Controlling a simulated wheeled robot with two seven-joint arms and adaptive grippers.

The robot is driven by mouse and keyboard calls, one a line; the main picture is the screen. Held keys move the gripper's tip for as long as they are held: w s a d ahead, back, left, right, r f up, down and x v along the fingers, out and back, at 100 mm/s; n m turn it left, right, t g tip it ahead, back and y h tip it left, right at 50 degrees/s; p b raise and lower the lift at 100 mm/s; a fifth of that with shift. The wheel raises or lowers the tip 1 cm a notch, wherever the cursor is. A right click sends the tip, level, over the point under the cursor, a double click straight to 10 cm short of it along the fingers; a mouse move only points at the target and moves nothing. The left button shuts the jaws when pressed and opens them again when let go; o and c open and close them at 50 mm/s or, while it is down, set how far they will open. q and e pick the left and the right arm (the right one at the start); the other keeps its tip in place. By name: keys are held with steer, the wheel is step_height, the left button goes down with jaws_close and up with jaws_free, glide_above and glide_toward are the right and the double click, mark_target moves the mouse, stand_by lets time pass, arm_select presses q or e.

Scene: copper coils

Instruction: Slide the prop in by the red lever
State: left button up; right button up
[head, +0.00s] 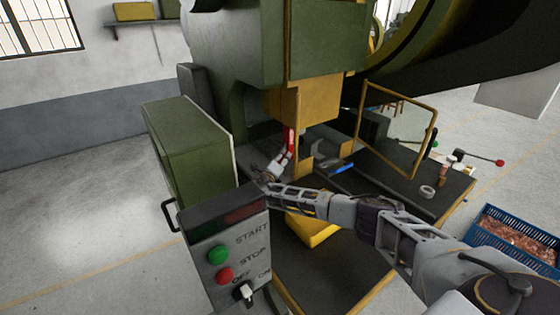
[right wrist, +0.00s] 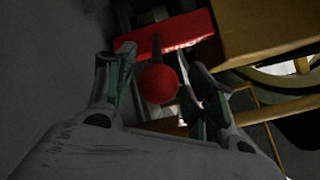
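The red lever (head: 290,141) shows as an upright red part under the yellow ram of the press in the head view. In the right wrist view a red bar (right wrist: 172,40) lies behind a round red knob (right wrist: 158,85) on a dark stem. My right gripper (head: 278,167) is at the red part, reaching in from the right. In the right wrist view its fingers (right wrist: 163,72) stand on both sides of the knob, open, with narrow gaps visible. The rest of the prop is hidden or too dark to tell. My left gripper is not in view.
A control box (head: 225,258) with green and red buttons stands just below my right gripper. A yellow frame (head: 399,128) stands right of the press. A blue crate (head: 514,241) of copper is at far right.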

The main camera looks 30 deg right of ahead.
steer(key=shift+a, duration=0.1)
steer(key=shift+v, duration=0.9)
steer(key=v, duration=1)
